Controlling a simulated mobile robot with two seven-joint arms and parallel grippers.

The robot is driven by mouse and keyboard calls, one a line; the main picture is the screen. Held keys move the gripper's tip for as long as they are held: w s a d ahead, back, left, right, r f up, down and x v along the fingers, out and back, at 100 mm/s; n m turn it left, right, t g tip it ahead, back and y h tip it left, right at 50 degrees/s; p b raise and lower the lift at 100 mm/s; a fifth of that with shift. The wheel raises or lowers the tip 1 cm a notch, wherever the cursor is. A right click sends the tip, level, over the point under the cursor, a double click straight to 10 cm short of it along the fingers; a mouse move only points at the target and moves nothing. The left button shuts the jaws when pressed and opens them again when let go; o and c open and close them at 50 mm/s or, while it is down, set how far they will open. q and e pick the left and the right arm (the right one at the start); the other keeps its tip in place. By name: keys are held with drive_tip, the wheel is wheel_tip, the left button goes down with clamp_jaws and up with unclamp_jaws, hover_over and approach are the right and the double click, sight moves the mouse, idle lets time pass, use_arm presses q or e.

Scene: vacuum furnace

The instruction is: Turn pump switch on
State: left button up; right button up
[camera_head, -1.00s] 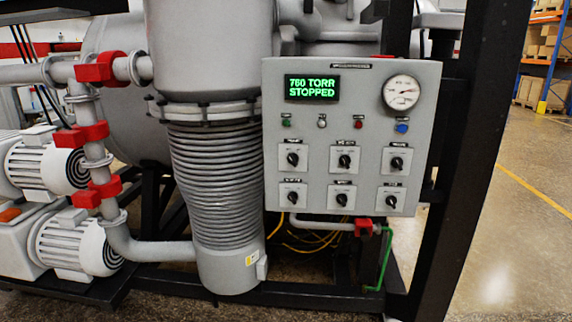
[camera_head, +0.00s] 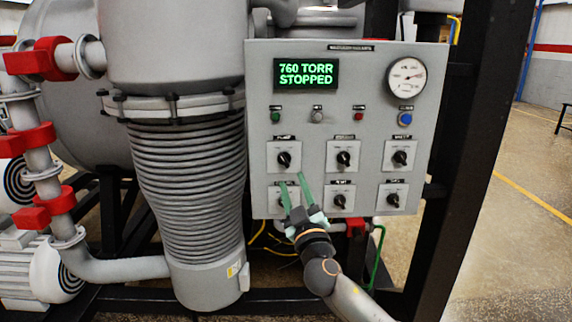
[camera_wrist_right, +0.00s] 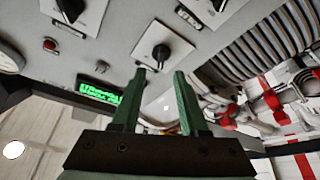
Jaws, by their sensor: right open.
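The grey control panel (camera_head: 377,72) faces me, its green display reading "760 TORR STOPPED". The pump switch (camera_head: 285,158), a black knob on a white plate, is at the left of the upper row, its small label apparently reading "PUMP". It also shows in the right wrist view (camera_wrist_right: 161,53). My right gripper (camera_head: 292,180) is open and empty, its green fingers just below the pump switch and partly covering the lower-left switch (camera_head: 282,195). In the right wrist view the fingers (camera_wrist_right: 160,72) point toward the pump knob without enclosing it. My left gripper is out of view.
More black knobs, such as the upper-middle switch (camera_head: 343,158), sit close by. Above are small buttons and a round gauge (camera_head: 407,77). A ribbed grey bellows (camera_head: 195,180) stands left of the panel. A black frame post (camera_head: 467,150) stands right.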

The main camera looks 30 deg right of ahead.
sight(286, 163)
drive_tip(key=p+x, duration=0.1)
drive_tip(key=x, duration=0.5)
drive_tip(key=shift+w+d+r, duration=0.1)
drive_tip(key=shift+w+r, duration=0.05)
drive_tip(key=shift+w, duration=0.25)
clamp_jaws()
